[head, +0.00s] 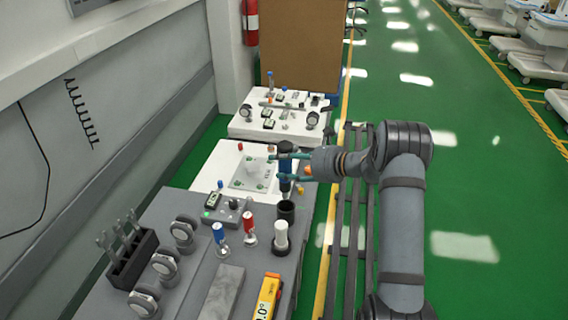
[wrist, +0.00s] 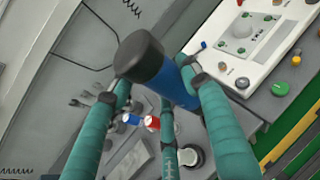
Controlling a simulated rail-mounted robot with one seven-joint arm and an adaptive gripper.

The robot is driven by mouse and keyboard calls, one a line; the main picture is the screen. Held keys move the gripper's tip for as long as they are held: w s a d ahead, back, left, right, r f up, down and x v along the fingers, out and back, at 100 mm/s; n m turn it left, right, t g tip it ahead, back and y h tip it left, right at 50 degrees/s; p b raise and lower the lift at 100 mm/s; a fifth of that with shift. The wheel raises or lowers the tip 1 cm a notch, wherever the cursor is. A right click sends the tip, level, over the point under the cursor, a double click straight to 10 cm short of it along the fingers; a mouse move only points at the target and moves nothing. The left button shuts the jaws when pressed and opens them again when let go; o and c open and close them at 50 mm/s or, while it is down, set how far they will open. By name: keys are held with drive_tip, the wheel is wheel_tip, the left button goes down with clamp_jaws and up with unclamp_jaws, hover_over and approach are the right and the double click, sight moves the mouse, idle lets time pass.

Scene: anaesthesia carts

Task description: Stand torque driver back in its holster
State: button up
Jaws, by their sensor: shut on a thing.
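The torque driver (head: 285,163), blue with a dark cap, is held upright between the teal fingers of my gripper (head: 288,168). In the wrist view the driver (wrist: 178,84) shows its black end toward the camera, with teal fingers on both sides of its blue body. The dark round cup that looks like the holster (head: 286,212) stands on the grey cart top, below the driver in the head view. The driver's lower end appears just above the cup's mouth; whether it has entered cannot be told. I cannot pick out the cup in the wrist view.
A white-topped post (head: 281,236), a red-capped bottle (head: 249,226) and a blue-capped bottle (head: 220,236) stand near the cup. A yellow meter (head: 267,297) lies in front. Round gauges (head: 165,266) and a dark rack (head: 131,262) are at left. A white panel (head: 213,172) lies behind.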

sight(287, 191)
drive_tip(key=shift+d, duration=0.15)
drive_tip(key=shift+f+b, duration=0.6)
drive_tip(key=shift+b, duration=0.2)
wheel_tip(287, 191, down, 9)
drive_tip(key=b, duration=0.8)
drive_tip(key=shift+f+b, duration=0.15)
drive_tip(key=shift+b, duration=0.15)
drive_tip(key=shift+f+b, duration=0.25)
drive_tip(key=shift+b, duration=0.05)
drive_tip(key=o, duration=1.4)
drive_tip(key=shift+c, duration=0.2)
drive_tip(key=o, duration=0.6)
drive_tip(key=shift+s, duration=0.1)
drive_tip(key=shift+o, duration=0.3)
